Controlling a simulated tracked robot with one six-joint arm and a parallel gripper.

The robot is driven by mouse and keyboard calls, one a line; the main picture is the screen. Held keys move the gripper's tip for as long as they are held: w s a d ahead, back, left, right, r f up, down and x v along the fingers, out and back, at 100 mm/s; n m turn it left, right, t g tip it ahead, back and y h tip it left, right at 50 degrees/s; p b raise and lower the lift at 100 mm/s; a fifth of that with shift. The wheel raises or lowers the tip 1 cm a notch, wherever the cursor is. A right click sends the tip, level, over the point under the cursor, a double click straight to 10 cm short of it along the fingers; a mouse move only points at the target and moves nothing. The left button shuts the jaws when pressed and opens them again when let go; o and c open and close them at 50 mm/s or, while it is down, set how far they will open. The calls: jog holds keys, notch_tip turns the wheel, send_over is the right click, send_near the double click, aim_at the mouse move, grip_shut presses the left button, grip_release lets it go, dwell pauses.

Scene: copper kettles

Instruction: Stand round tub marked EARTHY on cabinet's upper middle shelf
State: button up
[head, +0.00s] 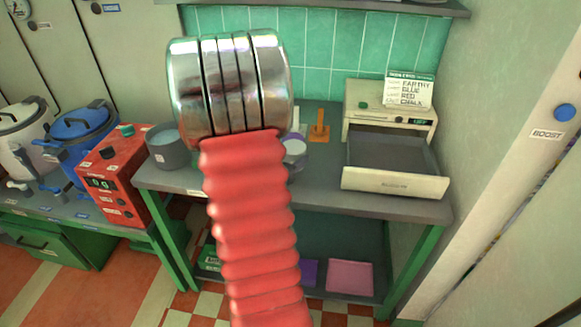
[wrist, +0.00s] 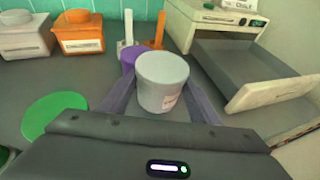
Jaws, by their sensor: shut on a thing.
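In the wrist view, my gripper (wrist: 162,72) is shut on a pale grey-white round tub (wrist: 162,80), with one finger on each side. The tub is upright over the grey worktop. Its label faces me, but the lettering is too small to read. I cannot tell whether the tub touches the worktop. In the head view, my own red arm hides most of the gripper. A pale round top (head: 294,148), probably the same tub, shows just right of the arm. No open cabinet shelf can be made out; closed pale doors (head: 60,45) stand at the upper left.
A beige machine (head: 388,121) with an open drawer (head: 395,180) stands right of the tub. A purple round thing (wrist: 133,57) is close behind it. An orange bin (wrist: 80,35) and a green disc (wrist: 53,115) are left. A red box (head: 112,180) stands further left.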

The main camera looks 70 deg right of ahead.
jog(key=shift+f, duration=2.05)
jog(key=shift+f, duration=0.1)
jog(key=o, duration=1.1)
jog(key=shift+w+a+r, duration=0.1)
jog(key=shift+a+r, duration=0.2)
jog(key=shift+a, duration=0.1)
jog(key=shift+v, duration=3.35)
